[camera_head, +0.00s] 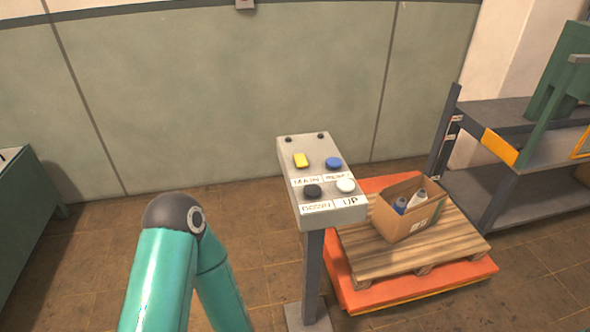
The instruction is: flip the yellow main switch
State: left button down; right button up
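The yellow main switch (301,160) sits at the upper left of a grey control box (293,215) on a post (313,270). A "MAIN" label lies just below the switch. A blue button (333,163) is to its right, over a partly readable label. A black button (312,191) marked "DOWN" and a white button (346,186) marked "UP" are below. A teal arm of mine with a dark joint is left of the post. Neither of my grippers shows, so their state is hidden.
An orange lift platform (375,298) behind the post at right carries a wooden pallet (365,250) and an open cardboard box (402,228) with bottles. A grey shelf (530,190) stands far right, a green cabinet (30,220) far left. Floor left of the post is clear.

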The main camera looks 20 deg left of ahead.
aim_at(301, 161)
jog(key=k, duration=1)
jog(key=u, duration=0.6)
jog(key=i, duration=1.55)
jog(key=z, duration=0.6)
